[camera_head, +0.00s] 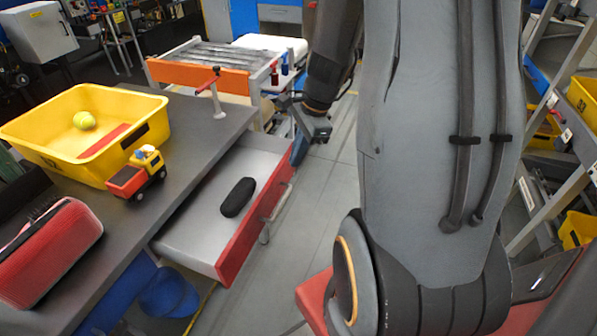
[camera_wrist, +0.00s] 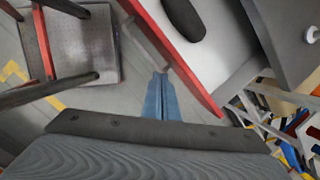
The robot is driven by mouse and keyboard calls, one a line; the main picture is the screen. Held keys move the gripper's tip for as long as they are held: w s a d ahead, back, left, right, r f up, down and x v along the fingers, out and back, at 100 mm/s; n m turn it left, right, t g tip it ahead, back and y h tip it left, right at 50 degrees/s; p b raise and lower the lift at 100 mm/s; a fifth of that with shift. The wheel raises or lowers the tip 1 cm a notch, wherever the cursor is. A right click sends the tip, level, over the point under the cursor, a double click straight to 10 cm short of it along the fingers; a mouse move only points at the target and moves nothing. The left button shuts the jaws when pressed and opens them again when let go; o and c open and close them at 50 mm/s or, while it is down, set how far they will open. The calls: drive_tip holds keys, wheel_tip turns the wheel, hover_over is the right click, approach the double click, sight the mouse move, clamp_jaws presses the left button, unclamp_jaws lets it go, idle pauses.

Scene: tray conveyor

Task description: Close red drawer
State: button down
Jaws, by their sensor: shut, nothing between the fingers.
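The red drawer (camera_head: 256,222) stands pulled out from under the grey worktop, with a red front panel and a light grey inside. A black oblong case (camera_head: 238,197) lies in it. The drawer's red front also crosses the wrist view (camera_wrist: 188,75), with the black case (camera_wrist: 183,18) behind it. My gripper (camera_head: 297,152) is near the far right end of the drawer front, on its outer side. In the wrist view, its blue fingers (camera_wrist: 160,78) are together and empty, close to the red front and its grey handle. I cannot tell whether they touch.
On the worktop (camera_head: 190,140) are a yellow bin (camera_head: 30,140) with a tennis ball (camera_head: 84,120), a toy truck (camera_head: 138,173) and a red case (camera_head: 48,250). A blue cap (camera_head: 168,293) is below. Grey floor (camera_head: 325,185) is clear in front of the drawer.

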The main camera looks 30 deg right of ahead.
drive_tip(key=w+d+f+m+t, duration=0.1)
drive_tip(key=d+f+m, duration=0.2)
drive_tip(key=d+m, duration=0.55)
drive_tip(key=w+a+f, duration=0.4)
drive_tip(key=w+f, duration=0.2)
drive_tip(key=f, duration=0.3)
drive_tip(key=shift+w+a+t+p, duration=0.15)
drive_tip(key=shift+w+t+p, duration=0.05)
drive_tip(key=shift+t+p, duration=0.15)
drive_tip(key=shift+w+f, duration=0.1)
